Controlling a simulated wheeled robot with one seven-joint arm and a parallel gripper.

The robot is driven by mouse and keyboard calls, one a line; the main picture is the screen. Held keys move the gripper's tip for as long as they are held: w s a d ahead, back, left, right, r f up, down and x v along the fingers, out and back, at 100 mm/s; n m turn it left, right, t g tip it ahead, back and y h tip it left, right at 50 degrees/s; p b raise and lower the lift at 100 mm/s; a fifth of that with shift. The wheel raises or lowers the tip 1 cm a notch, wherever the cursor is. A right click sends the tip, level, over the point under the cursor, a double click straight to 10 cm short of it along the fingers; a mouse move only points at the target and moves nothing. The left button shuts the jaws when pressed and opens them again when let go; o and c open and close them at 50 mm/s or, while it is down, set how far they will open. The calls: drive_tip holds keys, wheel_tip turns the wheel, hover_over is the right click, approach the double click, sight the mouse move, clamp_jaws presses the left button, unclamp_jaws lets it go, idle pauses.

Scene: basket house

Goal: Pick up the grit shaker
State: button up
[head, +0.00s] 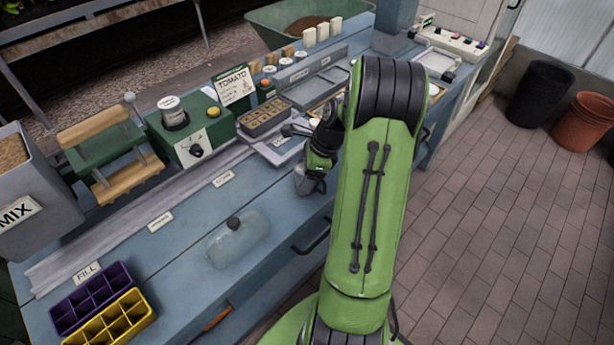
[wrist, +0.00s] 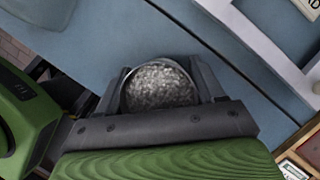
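The grit shaker (head: 309,184) is a small clear round jar near the front edge of the blue bench in the head view. In the wrist view the grit shaker (wrist: 160,86) shows as a round rim filled with grey grit. My gripper (head: 316,166) is at the jar, partly hidden by my green arm. In the wrist view my gripper (wrist: 160,88) has one dark finger on each side of the jar, and both appear to touch it. Whether the jar's base is on the bench or just above it cannot be told.
A clear domed cover (head: 238,240) with a dark knob lies left on the bench. A seed tray (head: 265,117) sits behind my gripper. Purple (head: 88,297) and yellow (head: 112,318) cell trays are at front left. The bench between the cover and the green press (head: 100,145) is mostly clear.

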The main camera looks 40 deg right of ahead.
drive_tip(key=c, duration=0.6)
drive_tip(key=shift+o, duration=0.2)
drive_tip(key=shift+r, duration=0.1)
